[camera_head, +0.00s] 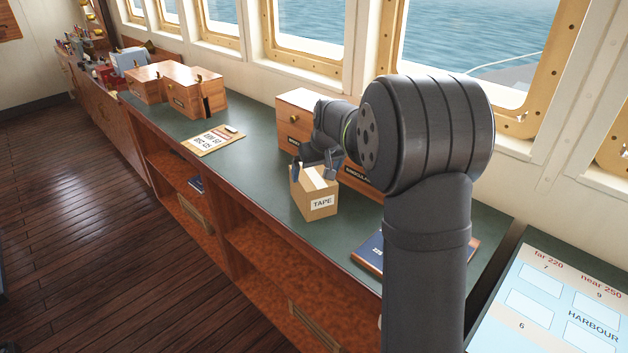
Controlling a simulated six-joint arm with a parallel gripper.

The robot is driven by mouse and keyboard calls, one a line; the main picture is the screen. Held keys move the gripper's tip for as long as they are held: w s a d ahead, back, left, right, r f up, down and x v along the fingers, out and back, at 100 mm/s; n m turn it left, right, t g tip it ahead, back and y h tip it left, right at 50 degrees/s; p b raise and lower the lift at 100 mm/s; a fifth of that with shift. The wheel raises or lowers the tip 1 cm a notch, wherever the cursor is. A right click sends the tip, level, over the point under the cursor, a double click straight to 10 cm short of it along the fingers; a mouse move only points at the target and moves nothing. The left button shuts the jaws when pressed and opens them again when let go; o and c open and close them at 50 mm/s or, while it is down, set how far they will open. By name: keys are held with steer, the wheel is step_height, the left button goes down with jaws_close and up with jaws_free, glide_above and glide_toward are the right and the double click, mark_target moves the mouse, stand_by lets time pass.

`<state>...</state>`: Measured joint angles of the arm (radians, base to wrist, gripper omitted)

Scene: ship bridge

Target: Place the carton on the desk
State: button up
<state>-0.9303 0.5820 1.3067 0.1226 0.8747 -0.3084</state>
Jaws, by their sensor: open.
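The carton (319,204) is a small brown cardboard box with a white label reading "TAPE". It stands upright on the green top of the desk (262,181), close to its front edge. My gripper (315,168) is at the top of the carton, with its fingers apart on either side of the upper part. I cannot tell whether the fingers touch it. My arm hides part of the desk behind and to the right of the carton.
A wooden drawer box (294,117) stands behind my gripper. A clipboard (213,139) lies to the left, with more wooden boxes (188,95) beyond. A blue book (369,252) lies to the right, partly behind my arm. The desk between clipboard and carton is clear.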

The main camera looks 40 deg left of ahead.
mark_target(313, 174)
steer(key=shift+v, duration=2.35)
steer(key=shift+f, duration=0.15)
steer(key=x, duration=1.2)
steer(key=shift+w+a+f, duration=0.1)
step_height(313, 174, up, 3)
steer(key=shift+f, duration=0.2)
steer(key=shift+r, duration=0.4)
